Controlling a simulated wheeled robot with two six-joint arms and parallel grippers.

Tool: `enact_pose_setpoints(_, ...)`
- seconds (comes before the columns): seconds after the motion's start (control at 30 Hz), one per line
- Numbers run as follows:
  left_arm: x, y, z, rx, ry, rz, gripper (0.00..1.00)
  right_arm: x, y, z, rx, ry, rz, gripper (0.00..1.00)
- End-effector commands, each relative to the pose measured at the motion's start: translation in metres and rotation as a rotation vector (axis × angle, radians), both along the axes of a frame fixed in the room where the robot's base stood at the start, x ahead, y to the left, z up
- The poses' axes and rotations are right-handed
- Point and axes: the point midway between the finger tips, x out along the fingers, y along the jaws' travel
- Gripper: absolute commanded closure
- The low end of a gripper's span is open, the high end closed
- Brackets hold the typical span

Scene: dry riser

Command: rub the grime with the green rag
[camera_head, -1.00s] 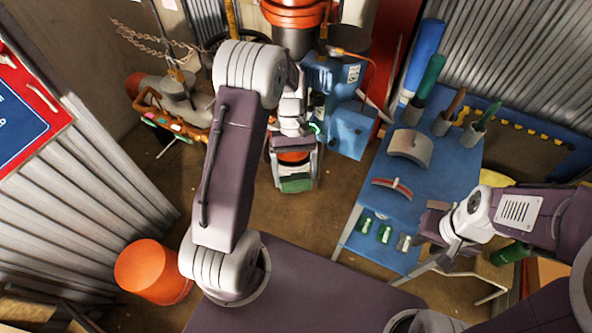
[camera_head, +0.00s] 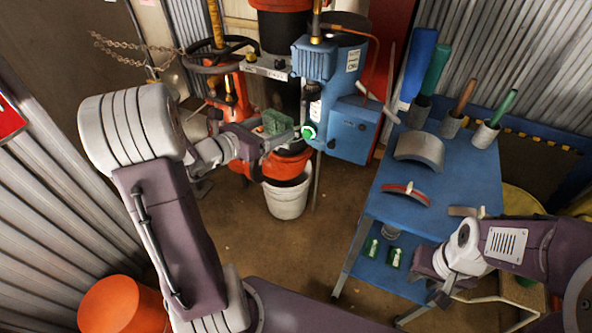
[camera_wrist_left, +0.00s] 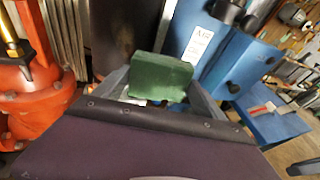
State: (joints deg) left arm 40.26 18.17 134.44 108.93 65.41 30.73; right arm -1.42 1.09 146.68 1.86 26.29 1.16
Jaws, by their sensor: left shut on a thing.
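The green rag (camera_head: 275,122) is a folded block in my left gripper (camera_head: 268,140). The gripper is shut on it and holds it up in front of the dark riser pipe (camera_head: 281,94), left of the blue pump unit (camera_head: 350,125). In the left wrist view the rag (camera_wrist_left: 160,78) stands between the fingertips, with the dark pipe (camera_wrist_left: 122,38) behind it and to the left. I cannot make out the grime in either view. My right gripper (camera_head: 440,292) is by the front of the blue cart; its jaw opening is unclear.
A white bucket (camera_head: 287,192) stands on the floor below the left gripper. The blue cart (camera_head: 400,215) carries curved pieces and several handled tools. Orange-red valve pipework (camera_head: 228,100) stands left of the pipe, and an orange bucket (camera_head: 122,305) is at lower left.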

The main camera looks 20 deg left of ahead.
Motion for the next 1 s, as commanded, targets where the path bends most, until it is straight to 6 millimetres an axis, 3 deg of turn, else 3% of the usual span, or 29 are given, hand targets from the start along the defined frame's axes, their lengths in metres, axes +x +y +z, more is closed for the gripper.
enact_pose_setpoints(0.03,0.001,0.017,-0.003,-0.004,-0.023,0.080,0.51,0.000,0.000,-0.013,0.000,0.000,0.000,0.70)
enact_pose_setpoints(0.1,0.002,0.039,0.003,-0.013,-0.051,0.175,0.51,0.000,0.000,-0.018,0.000,0.000,0.000,0.70)
enact_pose_setpoints(0.27,0.000,0.065,0.011,-0.016,-0.081,0.286,0.51,0.000,0.000,-0.022,0.000,0.000,0.000,0.70)
enact_pose_setpoints(0.47,0.003,0.067,0.014,-0.017,-0.084,0.295,0.51,0.000,0.000,-0.020,0.000,0.000,0.000,0.70)
enact_pose_setpoints(1.0,0.058,0.062,0.013,-0.018,-0.084,0.293,0.51,0.000,0.000,-0.014,0.000,0.000,0.000,0.70)
